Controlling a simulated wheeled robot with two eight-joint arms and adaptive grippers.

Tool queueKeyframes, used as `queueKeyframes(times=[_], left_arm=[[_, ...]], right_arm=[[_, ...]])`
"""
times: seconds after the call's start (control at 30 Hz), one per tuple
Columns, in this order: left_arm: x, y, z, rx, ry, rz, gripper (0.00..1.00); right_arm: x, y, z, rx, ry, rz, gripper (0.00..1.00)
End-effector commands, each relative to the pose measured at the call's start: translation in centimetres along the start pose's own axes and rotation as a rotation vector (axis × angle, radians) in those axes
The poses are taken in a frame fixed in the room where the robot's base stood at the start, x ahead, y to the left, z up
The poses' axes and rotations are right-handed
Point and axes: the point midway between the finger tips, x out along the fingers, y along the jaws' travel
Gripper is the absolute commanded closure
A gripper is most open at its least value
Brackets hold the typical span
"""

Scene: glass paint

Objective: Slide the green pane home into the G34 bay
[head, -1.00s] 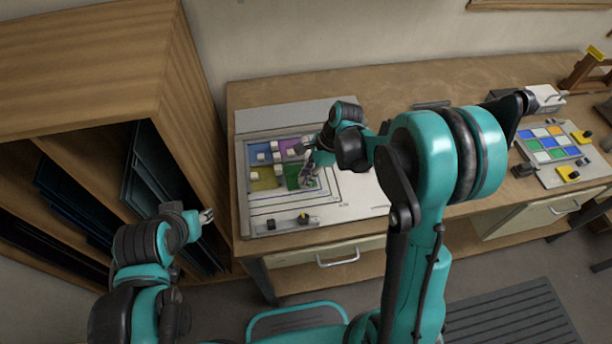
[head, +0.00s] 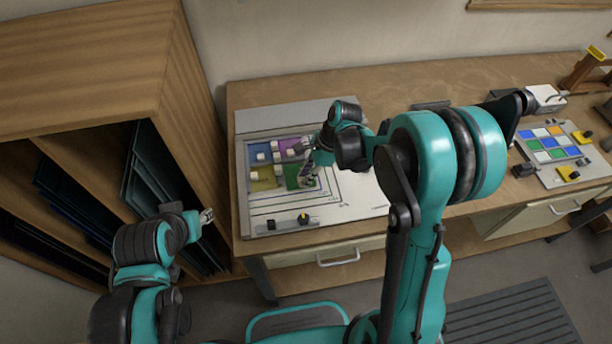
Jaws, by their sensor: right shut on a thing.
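The green pane (head: 292,181) lies at the lower right of a group of coloured panes on the white board (head: 362,198). My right gripper (head: 308,182) points down over its right part and is shut on the green pane. The fingers hide part of that pane, and the exact contact is too small to see. A yellow-olive pane (head: 262,184) is left of it, a blue one (head: 258,147) and a purple one (head: 290,142) are behind. Bay labels are not readable. My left gripper (head: 207,215) is away from the board, near the shelf; its jaws are too small to judge.
Several pale blocks (head: 261,157) sit on the panes. A small grey bar with knobs (head: 290,224) lies at the board's front. A wooden rack with dark sheets (head: 150,165) stands at left. A colour sample board (head: 582,172) lies at right on the bench (head: 290,92).

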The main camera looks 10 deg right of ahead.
Motion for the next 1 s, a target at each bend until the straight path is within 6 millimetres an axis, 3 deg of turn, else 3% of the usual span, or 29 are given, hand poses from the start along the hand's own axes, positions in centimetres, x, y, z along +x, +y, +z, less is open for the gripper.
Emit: queueKeyframes(times=[1.0], left_arm=[[0.1,0.0,0.1,0.000,0.000,0.000,0.60]], right_arm=[[0.4,-1.1,1.0,0.000,0.000,0.000,1.00]])
